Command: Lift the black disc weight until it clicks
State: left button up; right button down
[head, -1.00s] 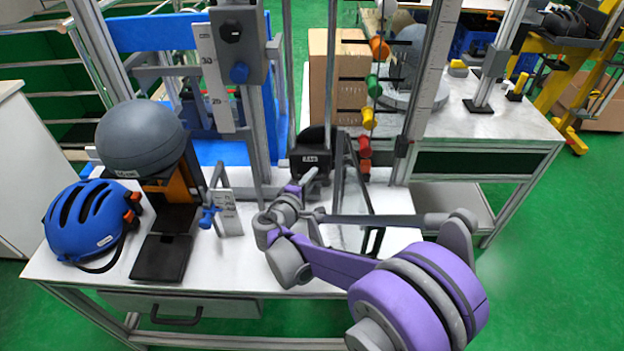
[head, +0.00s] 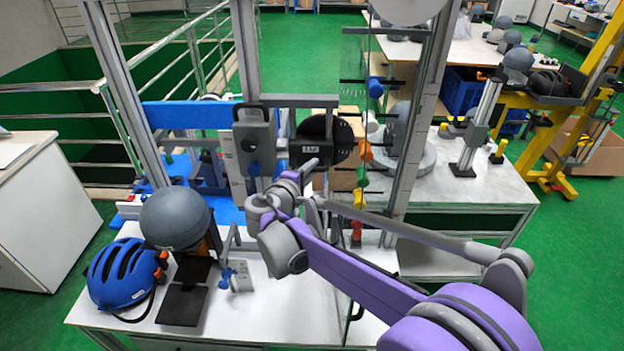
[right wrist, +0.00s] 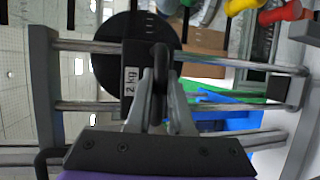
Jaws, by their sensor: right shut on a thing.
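The black disc weight (head: 343,140), with a white label on its block, hangs in the tower's frame well above the white table in the head view. The disc (right wrist: 118,35) also shows in the right wrist view, beside the block with the "2 kg" label. My right gripper (right wrist: 160,98) is shut on the weight's dark handle bar, its two fingers on either side of it. In the head view my right gripper (head: 302,172) is just below the weight, partly hidden by my arm. My left gripper is not in view.
A grey latch box (head: 254,140) with a blue knob stands left of the weight. A cord with coloured beads (head: 362,178) hangs close on the right, beside a metal post (head: 415,120). A blue helmet (head: 122,273) and a grey headform (head: 175,218) stand on the table's left.

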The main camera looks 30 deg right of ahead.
aim_at(319, 148)
notch_tip(319, 148, up, 4)
jog(key=shift+r+p, duration=0.25)
jog(key=shift+p, duration=0.6)
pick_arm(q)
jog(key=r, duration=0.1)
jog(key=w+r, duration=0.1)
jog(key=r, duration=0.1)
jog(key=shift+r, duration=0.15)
pick_arm(e)
jog(key=c, duration=1.1)
grip_release()
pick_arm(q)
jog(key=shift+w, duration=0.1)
pick_arm(e)
jog(key=shift+w+f, duration=0.1)
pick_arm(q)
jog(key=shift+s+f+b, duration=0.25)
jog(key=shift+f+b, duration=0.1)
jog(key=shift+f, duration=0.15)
pick_arm(e)
jog(key=v, duration=1)
jog(key=shift+s+a, duration=0.3)
